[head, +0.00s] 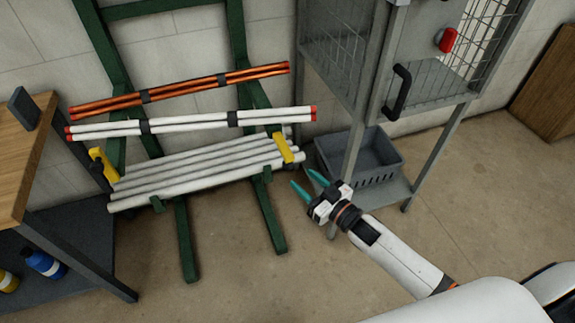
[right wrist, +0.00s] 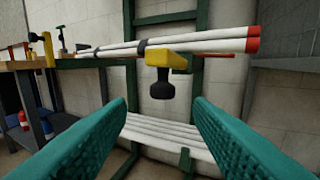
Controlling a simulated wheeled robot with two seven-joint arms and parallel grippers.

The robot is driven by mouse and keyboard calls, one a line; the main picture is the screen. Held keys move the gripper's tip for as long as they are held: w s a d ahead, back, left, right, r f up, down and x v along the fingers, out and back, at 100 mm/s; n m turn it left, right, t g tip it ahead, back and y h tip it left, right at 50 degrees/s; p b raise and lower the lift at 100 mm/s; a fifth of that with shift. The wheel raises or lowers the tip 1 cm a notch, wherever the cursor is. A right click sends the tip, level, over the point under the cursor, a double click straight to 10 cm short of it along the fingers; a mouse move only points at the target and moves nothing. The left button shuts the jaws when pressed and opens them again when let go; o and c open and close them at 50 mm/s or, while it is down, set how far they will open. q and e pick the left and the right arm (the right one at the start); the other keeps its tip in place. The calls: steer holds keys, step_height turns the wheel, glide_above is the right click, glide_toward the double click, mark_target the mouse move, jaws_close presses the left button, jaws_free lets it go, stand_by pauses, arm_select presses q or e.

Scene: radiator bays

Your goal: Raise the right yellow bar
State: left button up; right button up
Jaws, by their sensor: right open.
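The right yellow bar (head: 284,148) lies across the right end of the white pipes on the green rack. In the right wrist view its yellow end (right wrist: 168,62) with a black knob (right wrist: 161,84) shows ahead, between and above my fingertips. My right gripper (head: 313,184) is open and empty, to the right of and below the bar, apart from it. Its teal fingers (right wrist: 160,118) frame the white pipes in the wrist view. The left yellow bar (head: 103,163) is at the rack's left end. My left gripper is not in view.
White pipes (head: 195,170) lie on the green rack (head: 184,240), below red-capped white pipes (head: 190,124) and copper pipes (head: 190,86). A grey wire cage (head: 345,50) and a grey crate (head: 372,160) stand right. A workbench (head: 25,140) is left. The front floor is clear.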

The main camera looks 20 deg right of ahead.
mark_target(288, 166)
steer(key=x, duration=0.6)
steer(key=shift+w+f, duration=0.1)
steer(key=shift+w, duration=0.15)
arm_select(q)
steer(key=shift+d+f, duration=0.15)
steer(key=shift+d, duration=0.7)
arm_select(e)
steer(key=shift+w+a, duration=0.2)
steer(key=shift+w, duration=0.45)
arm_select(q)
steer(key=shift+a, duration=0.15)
arm_select(e)
steer(key=shift+c, duration=0.4)
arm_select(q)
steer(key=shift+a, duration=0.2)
arm_select(e)
jaws_close()
